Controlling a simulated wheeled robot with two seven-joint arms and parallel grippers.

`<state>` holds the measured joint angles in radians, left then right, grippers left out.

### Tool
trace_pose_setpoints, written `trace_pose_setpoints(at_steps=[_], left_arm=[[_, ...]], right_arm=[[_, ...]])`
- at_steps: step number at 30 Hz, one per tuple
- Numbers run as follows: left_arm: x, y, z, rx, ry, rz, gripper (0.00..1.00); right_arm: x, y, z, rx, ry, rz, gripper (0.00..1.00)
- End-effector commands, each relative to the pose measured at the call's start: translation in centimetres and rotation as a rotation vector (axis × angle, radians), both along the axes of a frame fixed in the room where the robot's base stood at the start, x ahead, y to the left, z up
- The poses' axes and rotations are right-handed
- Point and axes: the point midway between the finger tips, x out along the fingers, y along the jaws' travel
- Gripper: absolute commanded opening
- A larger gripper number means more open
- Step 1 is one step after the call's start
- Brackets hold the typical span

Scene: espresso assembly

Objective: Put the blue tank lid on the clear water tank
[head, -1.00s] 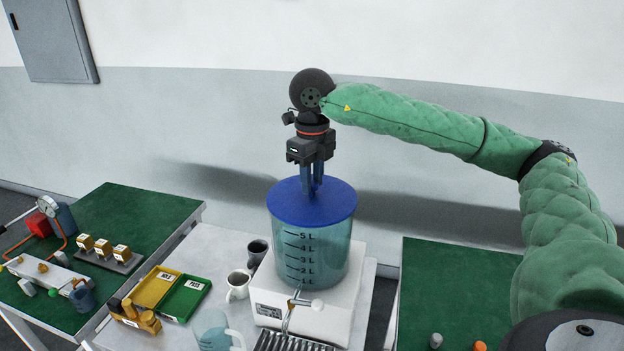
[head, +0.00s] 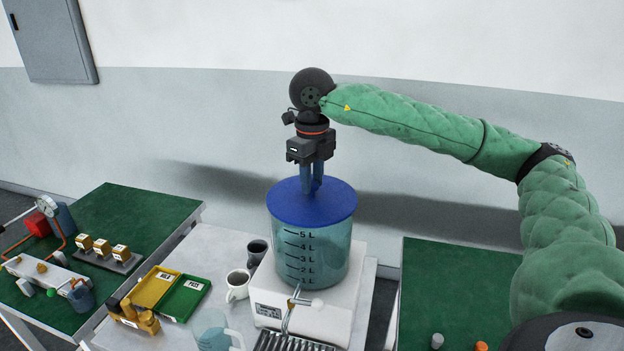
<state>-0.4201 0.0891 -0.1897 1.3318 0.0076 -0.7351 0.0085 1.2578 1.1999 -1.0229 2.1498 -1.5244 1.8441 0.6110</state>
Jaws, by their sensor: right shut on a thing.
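The blue tank lid (head: 290,205) lies flat across the top of the clear water tank (head: 325,262), its edge at the tank's rim. The tank has litre marks on its side and stands on the white espresso machine (head: 338,318). My right gripper (head: 312,188) points straight down over the middle of the lid. Its fingers are shut on the lid's knob, which they mostly hide. I cannot tell whether the lid is fully seated. My left gripper is out of view.
Two mugs (head: 238,286) and a clear pitcher (head: 212,332) stand left of the machine. Yellow (head: 146,294) and green (head: 206,278) trays lie further left. A green table (head: 150,215) at left holds small parts; another green table (head: 440,280) at right is mostly clear.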

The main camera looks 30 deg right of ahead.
Motion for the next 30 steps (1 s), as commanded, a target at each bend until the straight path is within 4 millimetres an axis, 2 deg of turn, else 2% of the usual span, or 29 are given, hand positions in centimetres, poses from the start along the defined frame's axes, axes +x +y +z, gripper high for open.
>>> trace_pose_setpoints(at_steps=[13, 14, 17, 18, 24, 26, 30], left_arm=[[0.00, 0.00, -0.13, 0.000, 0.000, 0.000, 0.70], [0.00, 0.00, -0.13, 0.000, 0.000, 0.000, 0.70], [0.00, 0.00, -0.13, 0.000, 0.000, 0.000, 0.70], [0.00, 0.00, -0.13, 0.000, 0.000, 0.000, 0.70], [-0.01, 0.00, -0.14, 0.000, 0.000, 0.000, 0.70], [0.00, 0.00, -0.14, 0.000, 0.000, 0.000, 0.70], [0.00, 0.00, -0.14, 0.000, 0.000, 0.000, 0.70]], right_arm=[[0.00, 0.00, -0.01, 0.000, 0.000, 0.000, 0.00], [0.00, 0.00, -0.01, 0.000, 0.000, 0.000, 0.30], [0.00, 0.00, -0.02, 0.000, 0.000, 0.000, 0.49], [0.00, 0.00, -0.02, 0.000, 0.000, 0.000, 0.53], [0.00, 0.00, -0.04, 0.000, 0.000, 0.000, 0.55], [0.00, 0.00, -0.04, 0.000, 0.000, 0.000, 0.67], [0.00, 0.00, -0.04, 0.000, 0.000, 0.000, 0.68]])
